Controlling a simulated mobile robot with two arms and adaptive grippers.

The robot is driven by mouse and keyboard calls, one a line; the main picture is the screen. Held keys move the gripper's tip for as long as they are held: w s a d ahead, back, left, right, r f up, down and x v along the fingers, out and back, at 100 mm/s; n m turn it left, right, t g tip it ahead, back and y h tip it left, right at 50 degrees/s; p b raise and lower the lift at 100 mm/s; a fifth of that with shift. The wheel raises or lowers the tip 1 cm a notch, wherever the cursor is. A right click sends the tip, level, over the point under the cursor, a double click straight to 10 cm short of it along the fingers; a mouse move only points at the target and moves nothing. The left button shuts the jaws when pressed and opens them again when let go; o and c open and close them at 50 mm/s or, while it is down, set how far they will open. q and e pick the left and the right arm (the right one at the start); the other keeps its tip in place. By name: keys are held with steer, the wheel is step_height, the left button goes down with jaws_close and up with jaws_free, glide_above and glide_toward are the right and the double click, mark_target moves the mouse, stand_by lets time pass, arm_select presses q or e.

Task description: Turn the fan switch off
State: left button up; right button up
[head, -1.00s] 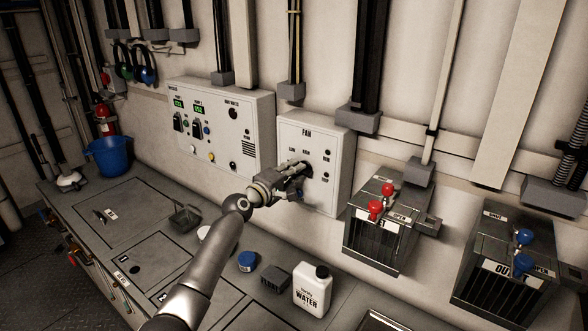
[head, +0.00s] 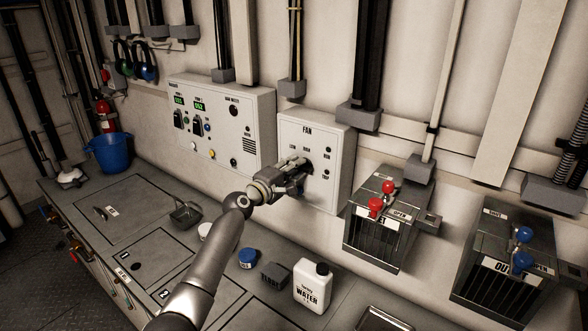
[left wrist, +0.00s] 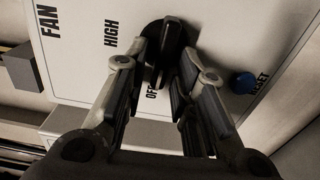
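The fan panel (head: 336,157) is a pale box on the wall, marked FAN. Its switch is a black knob (left wrist: 170,48) on a round dark base. The words HIGH and OFF show beside it in the left wrist view. My left gripper (head: 302,166) is at the panel front and covers part of the knob in the head view. In the left wrist view its fingers (left wrist: 164,68) stand apart on both sides of the knob, with a gap at the left finger. I cannot tell the exact setting. My right gripper is out of view.
A blue reset button (left wrist: 243,83) is beside the right finger. A larger control panel (head: 222,122) is on the left, and a box with red valves (head: 388,235) on the right. A white water bottle (head: 313,286) and a blue-lidded jar (head: 248,259) stand on the counter below.

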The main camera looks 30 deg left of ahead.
arm_select(q)
steer(key=s, duration=0.4)
steer(key=s+a, duration=0.1)
steer(key=s, duration=0.7)
steer(key=shift+a, duration=0.3)
stand_by(0.4)
